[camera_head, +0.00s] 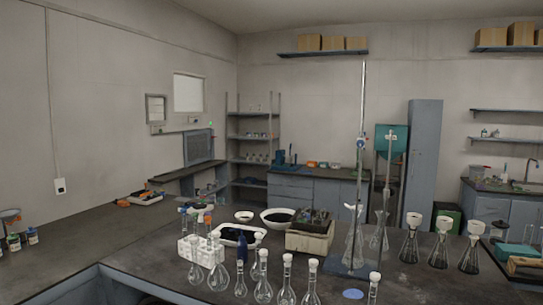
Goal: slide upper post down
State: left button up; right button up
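A tall thin metal post (363,100) stands upright near the right of the middle, rising from a flat base (350,266) on the dark bench. A small blue and white clamp (361,143) sits partway up it. A shorter upright post (389,170) stands just to its right, with a light fitting near its top (391,135). No sieve shaker can be clearly made out, and I cannot tell which part is the upper post. Neither of my grippers is in view.
Several glass flasks (263,285) stand along the bench's front edge, and several funnel-topped flasks (410,245) stand at right. A white rack (201,251), a tray (238,236), bowls (280,217) and a box (310,238) crowd the middle. The left bench (90,250) is largely clear.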

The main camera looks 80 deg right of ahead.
aim_at(390, 147)
jog(key=i+z, duration=0.1)
jog(key=z, duration=1.85)
